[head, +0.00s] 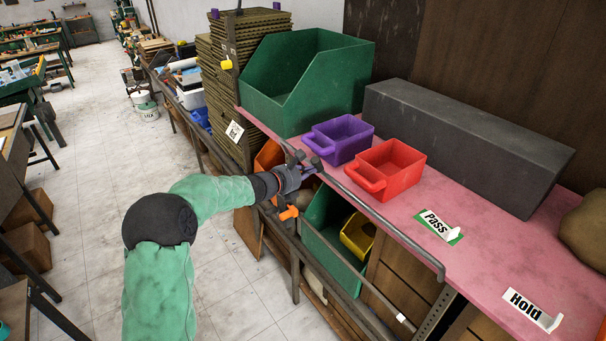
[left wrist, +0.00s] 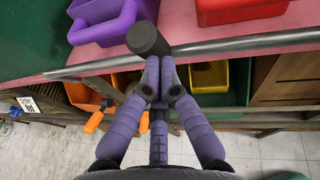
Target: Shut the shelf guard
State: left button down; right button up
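The shelf guard (head: 385,222) is a thin grey bar running along the front edge of the pink shelf, with a bent end at the right. It also crosses the left wrist view (left wrist: 250,42), close to the shelf edge. Contact is unclear. My right gripper is not in view.
On the pink shelf (head: 490,250) stand a green bin (head: 300,85), a purple bin (head: 342,140), a red bin (head: 388,168) and a long dark block (head: 465,140). Below are a yellow bin (head: 357,236) and orange items.

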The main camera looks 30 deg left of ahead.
aim_at(320, 161)
pick_arm(q)
jog(key=shift+w+d+r, duration=0.3)
jog(key=shift+w+r, duration=0.1)
jog(key=shift+w, duration=0.3)
jog(key=shift+w+d+r, duration=0.3)
jog(key=shift+w+r, duration=0.15)
jog(key=shift+w, duration=0.3)
jog(key=shift+w+d+r, duration=0.3)
jog(key=shift+w+r, duration=0.1)
jog(key=shift+w, duration=0.3)
jog(key=shift+b, duration=0.3)
